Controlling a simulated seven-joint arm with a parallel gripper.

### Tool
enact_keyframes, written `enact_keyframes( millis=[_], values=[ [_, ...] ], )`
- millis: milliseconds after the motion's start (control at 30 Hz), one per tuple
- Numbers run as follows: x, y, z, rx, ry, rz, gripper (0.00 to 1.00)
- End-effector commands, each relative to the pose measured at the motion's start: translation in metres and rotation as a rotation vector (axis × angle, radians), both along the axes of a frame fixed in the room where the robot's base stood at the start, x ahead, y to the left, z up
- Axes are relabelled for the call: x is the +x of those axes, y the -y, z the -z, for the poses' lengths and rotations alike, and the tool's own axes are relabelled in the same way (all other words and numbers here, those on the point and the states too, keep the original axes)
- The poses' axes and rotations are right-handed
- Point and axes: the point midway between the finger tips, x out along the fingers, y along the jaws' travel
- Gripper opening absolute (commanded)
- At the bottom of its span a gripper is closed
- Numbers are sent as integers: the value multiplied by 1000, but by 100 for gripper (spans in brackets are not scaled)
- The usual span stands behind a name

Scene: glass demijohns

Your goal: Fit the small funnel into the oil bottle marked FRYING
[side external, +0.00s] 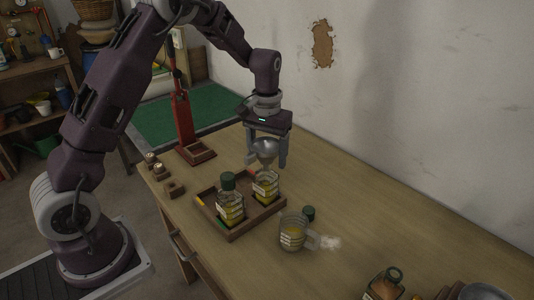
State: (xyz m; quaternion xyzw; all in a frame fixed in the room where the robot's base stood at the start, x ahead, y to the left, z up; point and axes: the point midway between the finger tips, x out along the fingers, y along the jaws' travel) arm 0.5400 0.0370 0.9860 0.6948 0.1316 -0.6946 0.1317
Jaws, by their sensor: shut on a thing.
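My gripper (266,158) points down over the tray, with its fingers shut on the small grey funnel (265,149). The funnel is upright, wide end up, directly above an uncapped glass bottle (266,188) of yellow oil. The funnel's lower end is at the bottle's mouth; I cannot tell whether the spout is inside the neck or just above it. A second oil bottle (230,209) with a dark green cap stands to the left in the same wooden tray (233,236). Both bottles have pale labels, but the writing is too small to read, so I cannot tell which says FRYING.
A glass jug (291,236) with yellow liquid stands right of the tray, with a loose dark cap (309,213) behind it and a white wad (331,242) beside it. A red stand (183,118) rises at the back left. The table's right middle is clear.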

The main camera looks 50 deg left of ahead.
Motion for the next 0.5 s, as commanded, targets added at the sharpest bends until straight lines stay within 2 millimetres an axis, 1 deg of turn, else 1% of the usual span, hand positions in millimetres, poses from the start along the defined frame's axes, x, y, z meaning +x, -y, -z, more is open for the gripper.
enact_keyframes(
  millis=[233, 267, 300, 367, 400, 500],
  values=[
    [0, 0, 0, 0, 0, 0, 0],
    [0, 0, 0, 0, 0, 0, 71],
    [0, 0, 0, 0, 0, 0, 79],
    [0, 0, 0, 0, 0, 0, 91],
    [0, 0, 0, 0, 0, 0, 95],
    [0, 0, 0, 0, 0, 0, 95]
  ],
)
